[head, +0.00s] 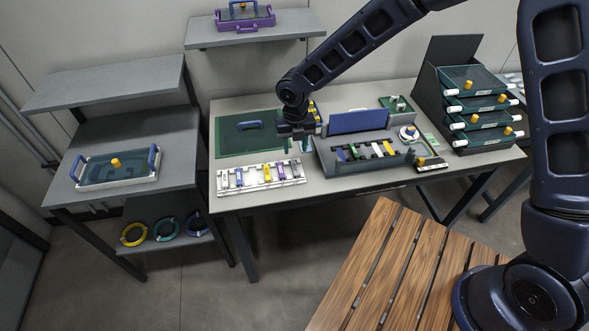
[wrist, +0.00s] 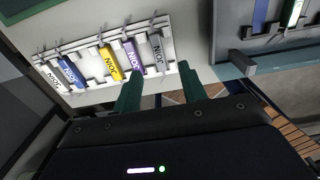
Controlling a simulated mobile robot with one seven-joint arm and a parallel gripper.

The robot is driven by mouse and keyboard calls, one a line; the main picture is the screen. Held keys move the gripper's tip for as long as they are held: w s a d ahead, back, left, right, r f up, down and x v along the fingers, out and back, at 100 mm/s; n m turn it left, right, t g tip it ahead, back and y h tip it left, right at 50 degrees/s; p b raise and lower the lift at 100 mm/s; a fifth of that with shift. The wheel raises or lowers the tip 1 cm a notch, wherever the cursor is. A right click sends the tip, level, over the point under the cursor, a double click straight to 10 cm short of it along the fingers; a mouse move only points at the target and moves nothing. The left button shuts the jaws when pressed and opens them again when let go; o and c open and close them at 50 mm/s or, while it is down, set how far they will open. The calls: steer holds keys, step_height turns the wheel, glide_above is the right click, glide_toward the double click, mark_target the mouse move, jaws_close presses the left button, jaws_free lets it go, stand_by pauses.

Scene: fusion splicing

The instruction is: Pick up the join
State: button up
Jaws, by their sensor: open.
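Several small bars labelled JOIN sit in a row in a white rack (head: 262,186), which also shows in the wrist view (wrist: 88,97). From the left in the wrist view they are a pale one (wrist: 49,76), a blue one (wrist: 70,72), a yellow one (wrist: 110,64), a purple one (wrist: 132,56) and a grey one (wrist: 157,52). My gripper (head: 297,133) hangs above the table behind the rack. In the wrist view its two green fingers (wrist: 161,88) are apart and empty, nearest the purple and grey bars.
A dark grey device (head: 330,165) with a raised blue panel (head: 357,121) stands right of the rack and holds several coloured pieces. A green mat (head: 232,138) lies behind the rack. Stacked green trays (head: 478,100) stand at the right. A handled tray (head: 117,168) is on the left bench.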

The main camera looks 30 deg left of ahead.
mark_target(294, 168)
step_height(294, 168, down, 3)
steer(key=shift+f, duration=0.1)
steer(key=shift+s+d+f, duration=0.1)
steer(key=shift+s+f, duration=0.1)
steer(key=shift+f, duration=1.05)
steer(key=shift+s+f, duration=0.15)
steer(key=shift+f, duration=1.1)
jaws_close()
